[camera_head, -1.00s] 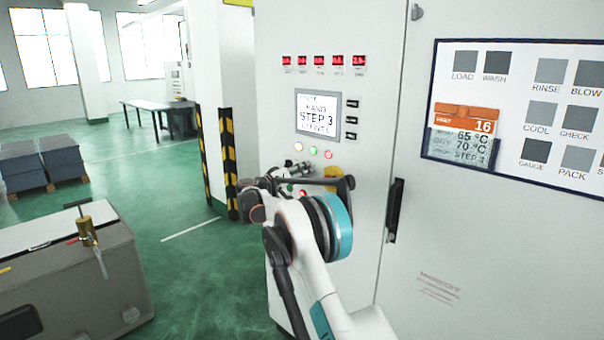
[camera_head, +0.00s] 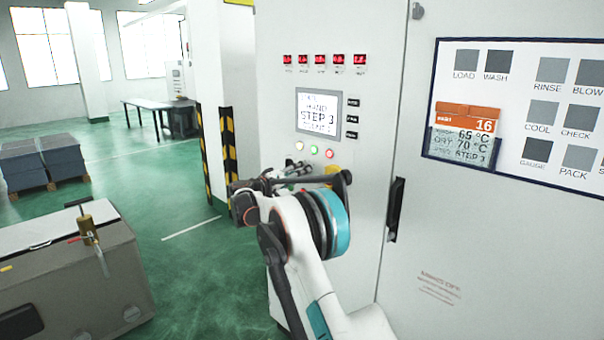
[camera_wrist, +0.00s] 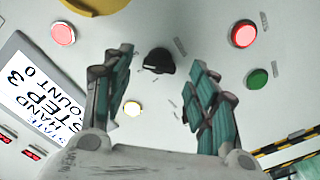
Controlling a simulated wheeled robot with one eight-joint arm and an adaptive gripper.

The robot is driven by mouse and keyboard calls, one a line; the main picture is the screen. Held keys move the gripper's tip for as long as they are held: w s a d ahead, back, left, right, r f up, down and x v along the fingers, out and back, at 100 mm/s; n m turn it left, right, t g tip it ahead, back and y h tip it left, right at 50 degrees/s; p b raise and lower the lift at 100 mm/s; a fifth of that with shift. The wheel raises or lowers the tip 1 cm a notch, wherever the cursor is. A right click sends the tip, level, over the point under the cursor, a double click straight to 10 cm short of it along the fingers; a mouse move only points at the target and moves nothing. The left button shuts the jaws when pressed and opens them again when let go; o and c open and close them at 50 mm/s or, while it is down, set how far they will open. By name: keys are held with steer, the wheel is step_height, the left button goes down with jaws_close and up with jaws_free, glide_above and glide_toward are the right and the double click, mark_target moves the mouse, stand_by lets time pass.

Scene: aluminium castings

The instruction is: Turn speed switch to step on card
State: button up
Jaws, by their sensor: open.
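A black rotary switch (camera_wrist: 159,61) sits on the white cabinet panel, between and beyond my fingertips in the wrist view. Its label is too small to read. My gripper (camera_wrist: 161,70) is open, a finger on either side of the switch in the picture; I cannot tell whether they touch it. In the head view my own arm hides the switch. The panel screen (camera_head: 319,113) reads HAND and STEP 3; the wrist view shows COUNT 0 on the screen (camera_wrist: 40,92). The orange-topped card (camera_head: 467,115) shows 16, 65 °C, DRY 70 °C and STEP 3.
A yellow part (camera_wrist: 96,3) is at the top. A black door handle (camera_head: 396,209) stands right of my arm.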

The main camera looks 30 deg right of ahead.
steer(key=v, duration=0.9)
steer(key=shift+a, duration=0.2)
steer(key=s+a+r+n+y, duration=0.15)
steer(key=s+y, duration=0.25)
steer(key=s, duration=0.8)
steer(key=s+a+r+n+y, duration=0.1)
steer(key=s+r+n+y, duration=0.2)
steer(key=s, duration=0.9)
steer(key=s+a+f+y, duration=0.3)
steer(key=s+a+f, duration=0.1)
steer(key=s, duration=0.5)
steer(key=s+a+f+y+b, duration=0.1)
steer(key=s+a+f+y, duration=0.2)
steer(key=s, duration=0.7)
steer(key=s+a+f+t+y, duration=0.1)
steer(key=s+a+f+y, duration=0.3)
steer(key=s, duration=0.6)
steer(key=a, duration=0.2)
steer(key=shift+a+f+n+b, duration=0.3)
steer(key=shift+a+n+b, duration=0.05)
steer(key=shift+b, duration=0.05)
